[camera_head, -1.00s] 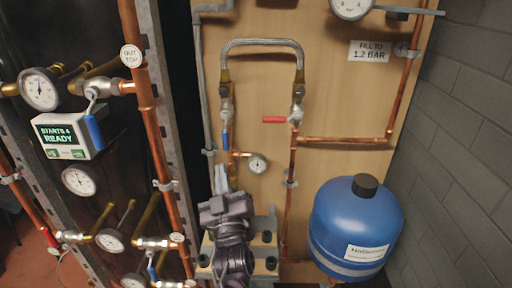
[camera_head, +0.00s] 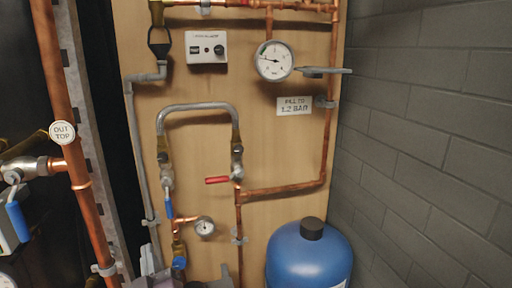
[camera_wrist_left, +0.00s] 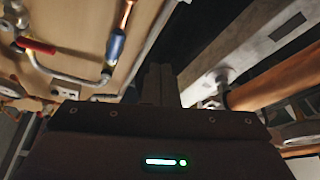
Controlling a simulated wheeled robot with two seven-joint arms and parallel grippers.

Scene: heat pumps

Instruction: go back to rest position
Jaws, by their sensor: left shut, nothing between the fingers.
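My left gripper (camera_head: 150,262) shows only in part at the bottom edge of the head view, in front of the lower left of the wooden board. In the left wrist view its dark fingers (camera_wrist_left: 160,86) are together with nothing between them. It touches no valve or pipe that I can see. My right gripper is in neither view.
The wooden board (camera_head: 285,145) carries a grey braided hose loop (camera_head: 199,107), a red handle (camera_head: 217,180), a blue handle (camera_head: 168,208) and a large gauge (camera_head: 274,61). A blue tank (camera_head: 300,258) stands lower right. A copper pipe (camera_head: 72,150) and metal post stand at left. A grey block wall (camera_head: 430,150) bounds the right.

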